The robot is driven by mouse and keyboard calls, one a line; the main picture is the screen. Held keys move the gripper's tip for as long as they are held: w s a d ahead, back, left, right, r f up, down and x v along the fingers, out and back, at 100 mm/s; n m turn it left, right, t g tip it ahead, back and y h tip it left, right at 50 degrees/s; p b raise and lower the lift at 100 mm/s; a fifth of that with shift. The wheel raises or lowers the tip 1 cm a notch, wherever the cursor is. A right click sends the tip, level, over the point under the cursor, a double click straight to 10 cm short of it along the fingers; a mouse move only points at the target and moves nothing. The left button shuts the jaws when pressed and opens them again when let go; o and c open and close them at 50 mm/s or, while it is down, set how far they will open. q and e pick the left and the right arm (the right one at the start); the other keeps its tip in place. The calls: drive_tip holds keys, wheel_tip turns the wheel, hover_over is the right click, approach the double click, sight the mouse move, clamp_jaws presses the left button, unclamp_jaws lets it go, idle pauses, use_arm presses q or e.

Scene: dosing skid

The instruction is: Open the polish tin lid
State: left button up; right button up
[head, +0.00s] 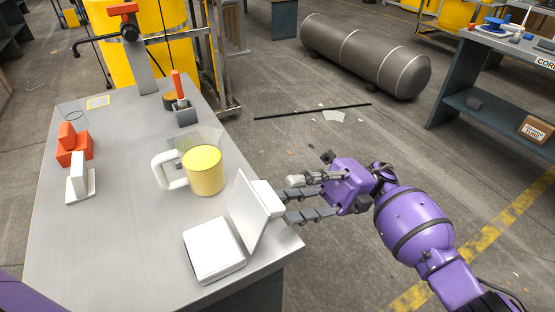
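A white, box-shaped tin (214,252) sits near the front right corner of the grey table; I take it to be the polish tin. Its hinged white lid (250,215) stands raised along the tin's right side, with a thick white tab (267,197) at its upper right. My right gripper (284,202) comes in from the right, just beyond the table's edge. My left gripper is not in view.
Orange and white blocks (75,150) stand at the table's left. A small holder (185,115) with an orange-handled tool stands farther back. The table's front left is clear.

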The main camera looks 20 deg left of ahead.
drive_tip(key=shift+v, duration=1.2)
